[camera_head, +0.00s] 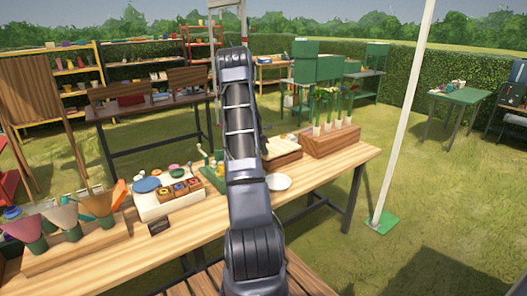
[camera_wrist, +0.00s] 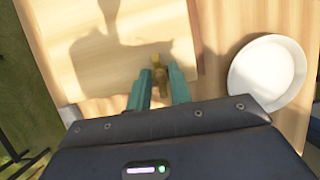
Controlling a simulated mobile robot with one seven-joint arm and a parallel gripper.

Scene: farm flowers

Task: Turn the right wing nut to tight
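A brass-coloured wing nut (camera_wrist: 159,67) shows in the wrist view near the lower edge of a pale wooden board (camera_wrist: 105,45). My gripper (camera_wrist: 160,78) has two teal fingers, one on each side of the nut, with the nut between and just beyond the fingertips. The gap is narrow, and I cannot tell whether the fingers press on the nut. Only one wing nut shows; I cannot tell its tightness. In the head view my arm hides my gripper and the nut.
A white bowl (camera_wrist: 268,72) lies close to the right of my gripper; it also shows in the head view (camera_head: 278,182). A wooden planter (camera_head: 330,140) stands at the back right, a cream tray (camera_head: 160,205) to the left, cone pots (camera_head: 65,220) far left. The table's front right is clear.

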